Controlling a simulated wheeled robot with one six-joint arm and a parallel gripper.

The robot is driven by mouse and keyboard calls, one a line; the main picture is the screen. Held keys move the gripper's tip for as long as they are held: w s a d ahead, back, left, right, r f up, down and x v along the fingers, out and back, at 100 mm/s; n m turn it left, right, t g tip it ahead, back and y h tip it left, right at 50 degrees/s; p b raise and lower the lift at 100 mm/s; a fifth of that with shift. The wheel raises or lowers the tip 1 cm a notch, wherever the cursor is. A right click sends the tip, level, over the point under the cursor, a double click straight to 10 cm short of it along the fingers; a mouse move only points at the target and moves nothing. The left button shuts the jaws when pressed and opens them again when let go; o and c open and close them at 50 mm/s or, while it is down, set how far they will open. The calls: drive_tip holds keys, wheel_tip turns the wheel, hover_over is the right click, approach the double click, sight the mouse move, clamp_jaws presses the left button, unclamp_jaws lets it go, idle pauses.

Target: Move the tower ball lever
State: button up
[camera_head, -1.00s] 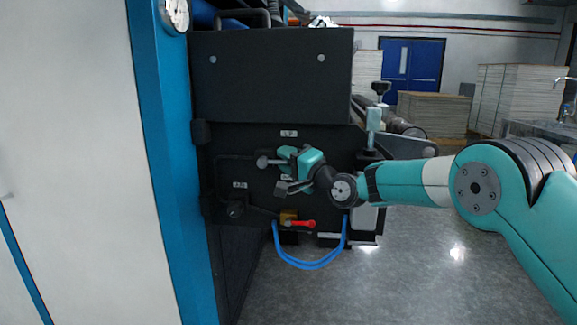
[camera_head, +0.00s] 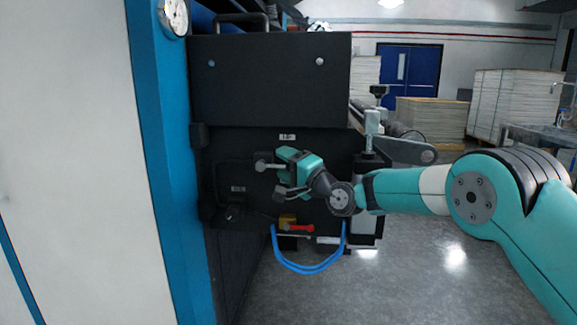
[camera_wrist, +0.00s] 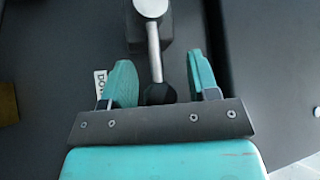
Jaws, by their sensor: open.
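The tower ball lever (camera_wrist: 155,50) shows in the wrist view as a pale metal rod running down from a grey hub to a dark ball knob (camera_wrist: 160,93). My gripper (camera_wrist: 161,80) is open, with one teal finger on each side of the knob. Gaps show between the knob and both fingers. In the head view my gripper (camera_head: 280,175) is at the dark machine panel, and the lever's grey end (camera_head: 262,164) sticks out to its left. The knob is hidden there by my gripper.
The black machine panel (camera_head: 270,80) rises above my gripper. A red-handled valve (camera_head: 300,227) and a blue hose (camera_head: 308,270) sit just below. A blue-edged white cabinet (camera_head: 70,150) stands close on the left. Open floor (camera_head: 420,270) lies to the right.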

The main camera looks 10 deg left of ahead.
drive_tip(key=shift+d, duration=0.1)
drive_tip(key=b+v, duration=0.3)
drive_tip(key=v, duration=1.4)
drive_tip(key=shift+s+d, duration=0.1)
